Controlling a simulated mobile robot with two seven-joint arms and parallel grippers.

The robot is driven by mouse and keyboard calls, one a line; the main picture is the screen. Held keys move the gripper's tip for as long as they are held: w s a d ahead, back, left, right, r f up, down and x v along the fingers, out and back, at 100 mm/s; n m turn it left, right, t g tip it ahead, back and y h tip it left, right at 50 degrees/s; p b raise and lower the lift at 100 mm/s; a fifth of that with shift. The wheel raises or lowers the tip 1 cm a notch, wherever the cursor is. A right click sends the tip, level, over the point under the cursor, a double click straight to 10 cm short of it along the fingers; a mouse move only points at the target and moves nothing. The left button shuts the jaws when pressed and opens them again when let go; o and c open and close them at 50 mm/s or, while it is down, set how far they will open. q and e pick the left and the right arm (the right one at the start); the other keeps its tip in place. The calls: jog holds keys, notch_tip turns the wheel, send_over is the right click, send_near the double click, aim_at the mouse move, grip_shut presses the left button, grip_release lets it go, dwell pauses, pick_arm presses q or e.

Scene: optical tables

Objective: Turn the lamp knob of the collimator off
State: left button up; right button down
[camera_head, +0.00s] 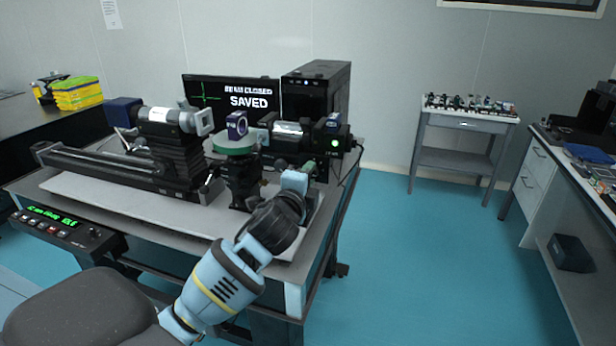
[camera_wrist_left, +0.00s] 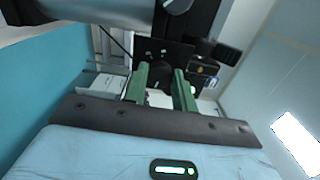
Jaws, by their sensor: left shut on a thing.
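The collimator (camera_head: 289,129) is the dark and silver tube unit at the right of the optical table. Its black end housing (camera_head: 327,146) carries a lit green light (camera_head: 335,143). My left gripper (camera_head: 297,166) reaches up from the table's front to just below and in front of this housing. In the left wrist view its two green fingers (camera_wrist_left: 161,74) stand a small way apart, against a dark part of the collimator. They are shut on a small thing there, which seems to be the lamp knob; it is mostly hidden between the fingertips. My right gripper is not in view.
A round green-topped stage (camera_head: 236,141) stands left of the gripper. A telescope unit (camera_head: 170,122) on a rail is farther left. A monitor (camera_head: 232,92) reading "SAVED" and a black computer case (camera_head: 318,88) stand behind. The floor to the right is clear.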

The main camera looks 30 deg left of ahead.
pick_arm(q)
jog(key=shift+d+f+n, duration=0.1)
jog(key=shift+n, duration=10.2)
jog(key=o, duration=1)
